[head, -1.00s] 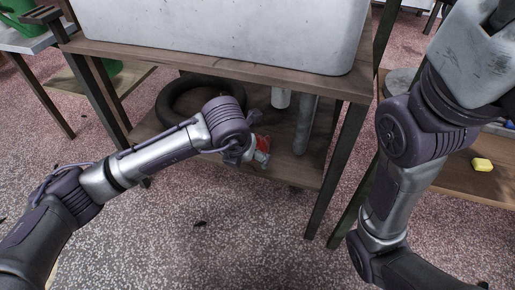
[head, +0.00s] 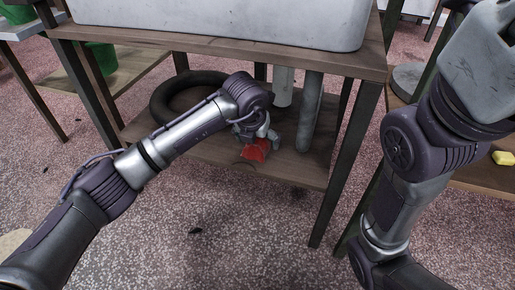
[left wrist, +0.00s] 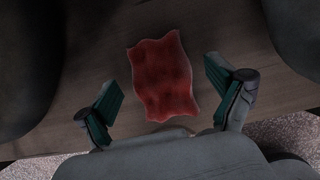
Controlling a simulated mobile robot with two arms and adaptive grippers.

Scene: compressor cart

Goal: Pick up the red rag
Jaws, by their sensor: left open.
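The red rag (head: 256,150) lies on the lower wooden shelf (head: 215,152) of the cart, near its front edge. In the left wrist view the rag (left wrist: 163,77) lies flat with wavy edges, between and beyond the two green-padded fingers. My left gripper (left wrist: 160,103) is open and empty, with the fingers spread wider than the rag. In the head view my left gripper (head: 256,137) is just above the rag and partly hides it. My right arm is at the right of the head view, and its gripper does not show.
A black tire (head: 185,97) lies on the lower shelf behind my left arm. Grey cylinders (head: 311,112) stand to the right of the gripper. The upper shelf (head: 210,47) with a large white tank (head: 220,18) is overhead. Table legs (head: 345,165) flank the opening.

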